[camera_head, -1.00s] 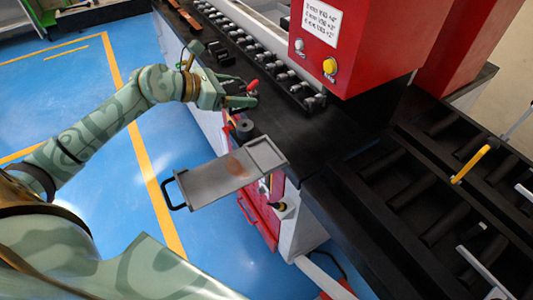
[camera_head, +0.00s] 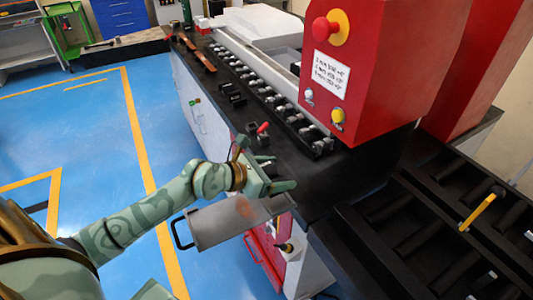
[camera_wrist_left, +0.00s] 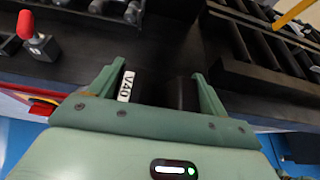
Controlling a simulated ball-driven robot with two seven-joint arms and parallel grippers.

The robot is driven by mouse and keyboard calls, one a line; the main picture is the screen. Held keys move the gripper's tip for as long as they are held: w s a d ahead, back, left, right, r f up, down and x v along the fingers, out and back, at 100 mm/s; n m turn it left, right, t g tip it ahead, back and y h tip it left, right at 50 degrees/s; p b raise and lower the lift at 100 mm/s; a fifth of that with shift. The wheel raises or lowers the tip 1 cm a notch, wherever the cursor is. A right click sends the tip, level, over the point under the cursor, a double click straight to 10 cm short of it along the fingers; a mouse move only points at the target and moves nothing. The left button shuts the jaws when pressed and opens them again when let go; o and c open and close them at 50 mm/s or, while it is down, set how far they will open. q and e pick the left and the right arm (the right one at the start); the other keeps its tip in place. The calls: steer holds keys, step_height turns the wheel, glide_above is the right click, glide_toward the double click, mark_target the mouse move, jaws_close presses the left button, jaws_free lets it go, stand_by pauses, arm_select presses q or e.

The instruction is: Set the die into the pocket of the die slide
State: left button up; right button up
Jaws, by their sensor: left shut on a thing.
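My left gripper (camera_head: 280,174) is shut on the dark die (camera_wrist_left: 155,88), which carries a white V40 label. In the left wrist view the die sits between the two green fingers of the left gripper (camera_wrist_left: 160,88). In the head view the gripper and wrist mostly hide the die. The grey die slide (camera_head: 212,224) with its black handle sticks out from the machine's front, below and beside my gripper. The gripper is over the slide's inner end, so the pocket is hidden. I cannot tell whether the die touches the slide. My right gripper is not in view.
A red-tipped lever (camera_head: 262,128) stands on the black bench, also in the left wrist view (camera_wrist_left: 30,32). A row of dark tooling (camera_head: 285,112) runs along the bench. The red control box (camera_head: 375,60) overhangs it. A roller table (camera_head: 430,220) is at the right.

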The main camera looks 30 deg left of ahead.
arm_select(q)
steer(key=shift+s+d+f, duration=0.1)
steer(key=shift+d+f, duration=0.1)
steer(key=shift+d, duration=0.15)
steer(key=f, duration=0.2)
steer(key=f+b, duration=0.1)
steer(key=shift+d+f, duration=0.2)
steer(key=shift+f, duration=0.2)
steer(key=shift+r, duration=0.1)
steer(key=o, duration=1.8)
steer(key=shift+s+f, duration=0.15)
steer(key=shift+f, duration=0.05)
